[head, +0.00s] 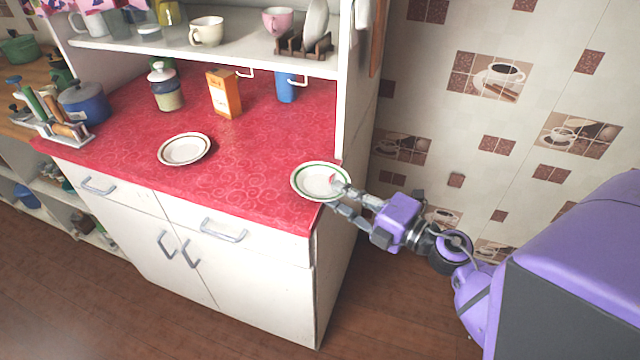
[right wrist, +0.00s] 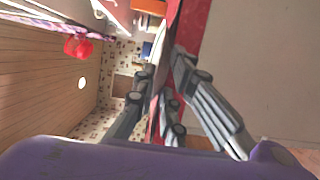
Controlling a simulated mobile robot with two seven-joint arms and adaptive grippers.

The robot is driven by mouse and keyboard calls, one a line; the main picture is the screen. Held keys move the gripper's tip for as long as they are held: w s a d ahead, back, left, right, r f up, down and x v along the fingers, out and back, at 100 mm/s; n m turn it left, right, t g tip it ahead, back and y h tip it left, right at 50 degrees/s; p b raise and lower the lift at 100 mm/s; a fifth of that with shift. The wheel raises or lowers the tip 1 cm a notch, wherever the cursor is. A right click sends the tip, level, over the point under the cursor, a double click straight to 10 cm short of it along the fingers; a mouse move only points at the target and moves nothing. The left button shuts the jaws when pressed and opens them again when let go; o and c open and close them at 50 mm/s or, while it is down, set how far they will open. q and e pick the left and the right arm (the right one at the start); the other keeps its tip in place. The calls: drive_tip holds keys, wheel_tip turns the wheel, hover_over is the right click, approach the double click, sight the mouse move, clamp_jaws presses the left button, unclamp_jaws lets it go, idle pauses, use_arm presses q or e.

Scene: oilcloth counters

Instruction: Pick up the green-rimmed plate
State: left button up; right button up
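The green-rimmed plate (head: 307,184) is white with a green ring and lies at the right end of the red counter, its right side reaching past the counter's edge. My right gripper (head: 335,195) comes in from the right at this side of the plate. One finger is over the rim and the other is lower, with a gap between them, so it looks open around the rim. The right wrist view shows the fingers (right wrist: 162,78) apart, with a thin edge between them that seems to be the plate. My left gripper is not in view.
A brown-rimmed plate (head: 184,149) lies left on the red counter (head: 245,165). Behind stand an orange carton (head: 224,94), a jar (head: 165,88) and a blue cup (head: 287,88). A white shelf (head: 245,55) overhangs the back, and its side panel rises behind the green-rimmed plate.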

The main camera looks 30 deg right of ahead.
clamp_jaws()
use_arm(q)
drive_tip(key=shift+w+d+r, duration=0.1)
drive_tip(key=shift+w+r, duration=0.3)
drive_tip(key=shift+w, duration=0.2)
use_arm(e)
drive_tip(key=shift+r, duration=0.1)
